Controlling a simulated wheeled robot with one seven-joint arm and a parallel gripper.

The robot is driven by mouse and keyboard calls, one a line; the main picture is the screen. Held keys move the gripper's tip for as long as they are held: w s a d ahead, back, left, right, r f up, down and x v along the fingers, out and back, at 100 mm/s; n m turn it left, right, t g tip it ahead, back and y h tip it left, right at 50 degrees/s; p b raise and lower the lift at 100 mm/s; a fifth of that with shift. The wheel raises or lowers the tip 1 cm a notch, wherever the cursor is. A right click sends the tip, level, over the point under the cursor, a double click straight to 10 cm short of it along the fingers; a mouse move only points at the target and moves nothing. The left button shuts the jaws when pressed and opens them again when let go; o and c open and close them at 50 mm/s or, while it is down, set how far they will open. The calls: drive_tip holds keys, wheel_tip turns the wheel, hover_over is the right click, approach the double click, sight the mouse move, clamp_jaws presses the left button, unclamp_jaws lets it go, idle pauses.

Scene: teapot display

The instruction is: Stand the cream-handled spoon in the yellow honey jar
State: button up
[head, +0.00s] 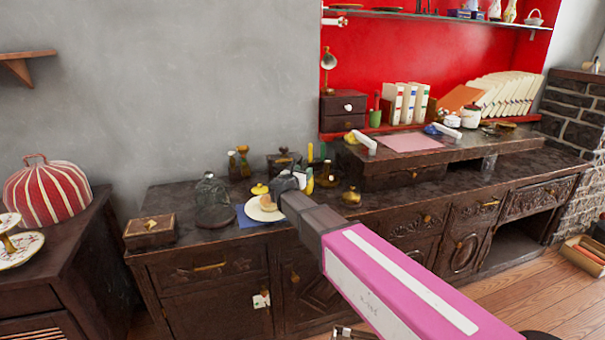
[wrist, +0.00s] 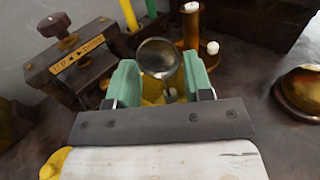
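My gripper (wrist: 160,78) has its two green fingers spread wide apart, one on each side of a round grey spoon bowl (wrist: 158,57). The spoon's bowl is uppermost. A short pale piece, perhaps its cream handle (wrist: 173,93), shows below. A yellow object, likely the honey jar (wrist: 152,94), sits low between the fingers, mostly hidden by my gripper. I cannot tell whether the spoon stands inside it or whether a finger touches the spoon. In the head view my gripper (head: 292,181) is above the counter, with a yellow object (head: 309,184) just right of it.
A wooden box with a labelled front (wrist: 75,55) is at the left, and candles (wrist: 191,25) and a brass bowl (wrist: 303,90) are at the right. A white plate (head: 258,214) and a glass dome (head: 213,200) stand left of my gripper. A raised shelf (head: 385,163) is at the right.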

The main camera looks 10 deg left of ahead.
drive_tip(key=shift+s, duration=0.1)
drive_tip(key=v, duration=1)
drive_tip(key=shift+s+a, duration=0.15)
drive_tip(key=shift+s, duration=0.15)
idle(0.4)
